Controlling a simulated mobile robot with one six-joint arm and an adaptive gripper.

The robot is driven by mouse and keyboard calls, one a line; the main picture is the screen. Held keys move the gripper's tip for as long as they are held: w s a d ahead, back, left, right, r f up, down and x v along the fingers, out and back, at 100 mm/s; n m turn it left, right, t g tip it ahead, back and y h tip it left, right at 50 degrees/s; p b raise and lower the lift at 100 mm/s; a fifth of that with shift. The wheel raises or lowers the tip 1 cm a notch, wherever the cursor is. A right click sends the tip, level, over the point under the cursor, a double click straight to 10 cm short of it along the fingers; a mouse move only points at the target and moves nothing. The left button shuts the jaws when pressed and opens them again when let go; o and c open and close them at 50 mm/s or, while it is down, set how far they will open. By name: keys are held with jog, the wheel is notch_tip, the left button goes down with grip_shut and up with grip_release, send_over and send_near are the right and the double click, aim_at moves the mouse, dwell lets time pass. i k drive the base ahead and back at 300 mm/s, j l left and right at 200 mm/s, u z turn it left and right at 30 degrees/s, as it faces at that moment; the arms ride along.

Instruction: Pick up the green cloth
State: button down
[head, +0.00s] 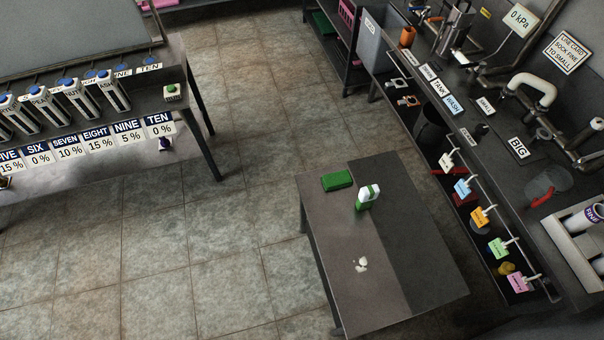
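A green cloth (337,180), a flat folded-looking rectangle, lies on the dark grey table (430,265) near its far left corner. A green and white bottle (367,198) stands just right of the cloth and a little nearer, apart from it. Small white pieces or a spill (361,265) lie on the same table, nearer the front. My gripper is not in this view.
A long counter (400,60) with labels, pipes and several coloured tags runs along the right. Another bench (190,75) with several labelled dispensers stands at the left. Tiled floor (250,190) between the bench and the table is clear.

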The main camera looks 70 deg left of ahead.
aim_at(342, 179)
jog(key=u, duration=2.25)
jog(key=i+j, duration=0.3)
jog(key=j, duration=0.15)
jog(key=i+j, duration=0.35)
jog(key=i+j+u, duration=0.1)
jog(key=i, duration=0.35)
